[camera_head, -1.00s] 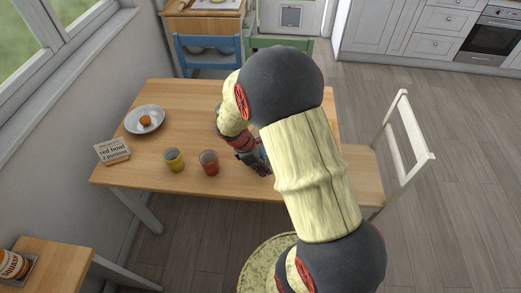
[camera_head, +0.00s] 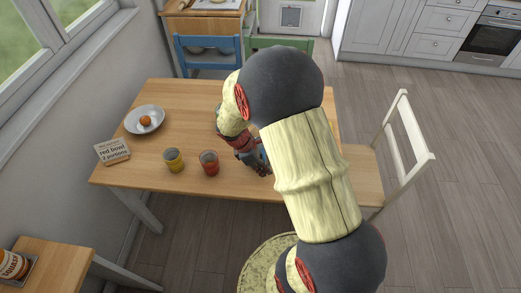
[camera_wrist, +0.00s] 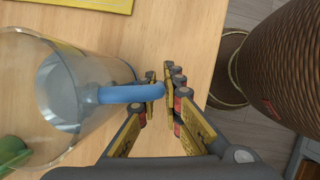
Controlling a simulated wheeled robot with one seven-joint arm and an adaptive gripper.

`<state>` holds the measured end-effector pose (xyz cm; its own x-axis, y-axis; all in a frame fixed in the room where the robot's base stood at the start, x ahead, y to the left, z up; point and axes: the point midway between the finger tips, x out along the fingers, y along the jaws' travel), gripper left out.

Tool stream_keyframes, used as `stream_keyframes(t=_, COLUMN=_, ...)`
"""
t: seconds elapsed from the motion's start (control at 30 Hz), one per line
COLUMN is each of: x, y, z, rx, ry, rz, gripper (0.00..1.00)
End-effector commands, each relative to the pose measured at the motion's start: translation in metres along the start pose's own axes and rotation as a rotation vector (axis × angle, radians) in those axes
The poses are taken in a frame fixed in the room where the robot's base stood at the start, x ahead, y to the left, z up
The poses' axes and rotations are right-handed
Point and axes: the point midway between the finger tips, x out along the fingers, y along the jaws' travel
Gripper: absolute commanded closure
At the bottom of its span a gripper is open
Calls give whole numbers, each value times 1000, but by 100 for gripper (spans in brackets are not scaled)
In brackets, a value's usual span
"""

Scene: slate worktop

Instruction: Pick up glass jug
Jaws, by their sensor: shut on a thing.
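The glass jug (camera_wrist: 62,95) is clear with a blue handle (camera_wrist: 118,94) and fills the left of the wrist view. It stands at the table's near side, and its rim faces the camera. My gripper (camera_wrist: 160,84) is at the handle's outer end, its fingers shut on the handle. A green thing shows at the jug's lower left and is cut off by the frame. In the head view my gripper (camera_head: 254,160) is low over the table's front edge, and my arm hides most of the jug.
A red glass (camera_head: 209,164) and a yellow glass (camera_head: 173,161) stand left of my gripper on the wooden table (camera_head: 185,102). A white chair (camera_head: 402,150) is at the right.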

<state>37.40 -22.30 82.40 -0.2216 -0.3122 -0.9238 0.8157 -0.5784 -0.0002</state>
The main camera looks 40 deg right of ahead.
Motion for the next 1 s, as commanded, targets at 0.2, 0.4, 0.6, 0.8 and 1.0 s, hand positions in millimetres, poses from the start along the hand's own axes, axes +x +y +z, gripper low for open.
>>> stream_keyframes(t=0.2, x=-2, y=2, z=0, rx=1, ry=1, rz=4, gripper=100)
stream_keyframes(t=0.4, x=-4, y=2, z=1, rx=1, ry=1, rz=4, gripper=100)
stream_keyframes(t=0.6, x=-13, y=2, z=5, rx=2, ry=1, rz=5, gripper=100)
stream_keyframes(t=0.8, x=-27, y=2, z=11, rx=2, ry=0, rz=4, gripper=100)
stream_keyframes(t=1.0, x=-45, y=-6, z=12, rx=1, ry=1, rz=6, gripper=100)
